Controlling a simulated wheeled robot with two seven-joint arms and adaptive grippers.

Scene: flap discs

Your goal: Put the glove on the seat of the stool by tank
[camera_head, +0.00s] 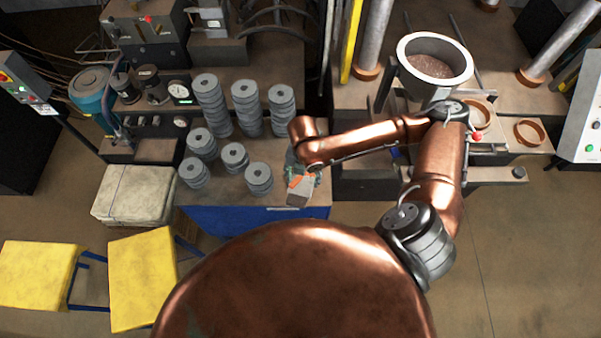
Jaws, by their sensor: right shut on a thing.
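My right gripper (303,178) is at the front right corner of the bench with the disc stacks. It is shut on a small grey and orange thing (298,197), which looks like the glove; the arm and gripper partly hide it. I cannot tell whether it touches the bench top. Two yellow seats with blue frames stand at the lower left, one at the far left (38,275) and one nearer the middle (143,278). A blue, round-topped tank-like vessel (90,92) stands at the upper left behind a pale padded block (135,195). My left gripper is not in view.
Several stacks of grey flap discs (208,90) crowd the bench (225,192) left of the gripper. A round metal bowl (434,62) stands on the right workbench. A control box (22,82) is at the left edge. Open floor (520,260) lies at the lower right.

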